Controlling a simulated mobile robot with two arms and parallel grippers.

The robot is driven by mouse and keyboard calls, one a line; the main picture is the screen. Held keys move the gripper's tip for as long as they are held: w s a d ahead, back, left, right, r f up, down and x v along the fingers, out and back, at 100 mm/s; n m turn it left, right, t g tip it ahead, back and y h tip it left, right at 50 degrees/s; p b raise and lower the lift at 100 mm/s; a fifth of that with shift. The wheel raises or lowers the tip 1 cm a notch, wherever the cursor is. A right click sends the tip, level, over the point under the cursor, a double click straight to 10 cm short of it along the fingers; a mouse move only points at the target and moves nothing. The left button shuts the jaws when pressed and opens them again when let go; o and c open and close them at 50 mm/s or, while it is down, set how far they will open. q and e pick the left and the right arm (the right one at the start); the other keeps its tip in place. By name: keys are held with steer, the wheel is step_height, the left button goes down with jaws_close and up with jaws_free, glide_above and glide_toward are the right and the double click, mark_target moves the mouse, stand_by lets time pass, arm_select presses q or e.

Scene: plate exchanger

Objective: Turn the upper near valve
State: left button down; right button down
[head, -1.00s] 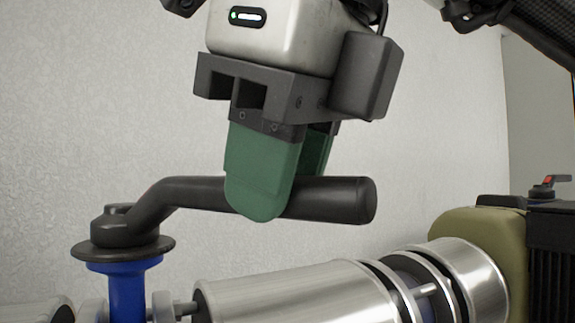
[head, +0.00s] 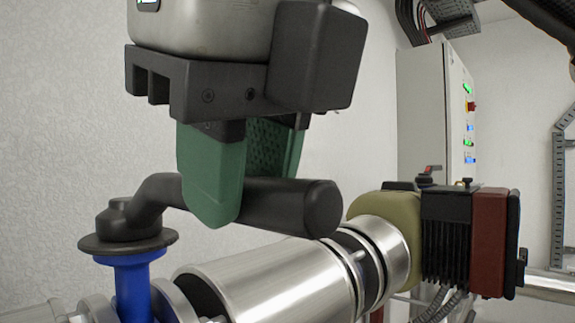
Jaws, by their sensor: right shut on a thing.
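The valve's black lever handle (head: 290,204) shows in the head view. It runs from a round hub with a flat disc (head: 128,244) at the lower left toward the right and nearer to me. The hub sits on a blue valve stem (head: 132,285). My right gripper (head: 232,190) comes down from above with its green fingers on either side of the lever. It is shut on the lever about midway along it. The far finger is partly hidden behind the near finger and the lever. My left gripper is not in view.
A shiny metal-clad pipe (head: 270,285) runs below the lever. To the right are an olive housing (head: 385,207) and a black and dark red finned unit (head: 465,235). A grey control cabinet (head: 430,110) with lit buttons stands behind. A pale wall is at left.

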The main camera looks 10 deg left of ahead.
steer(key=shift+r, duration=0.1)
steer(key=c, duration=1.2)
jaws_free()
steer(key=shift+o, duration=1.3)
steer(key=shift+a, duration=0.1)
steer(key=shift+o, duration=0.2)
steer(key=shift+s+a, duration=0.1)
steer(key=shift+s, duration=0.05)
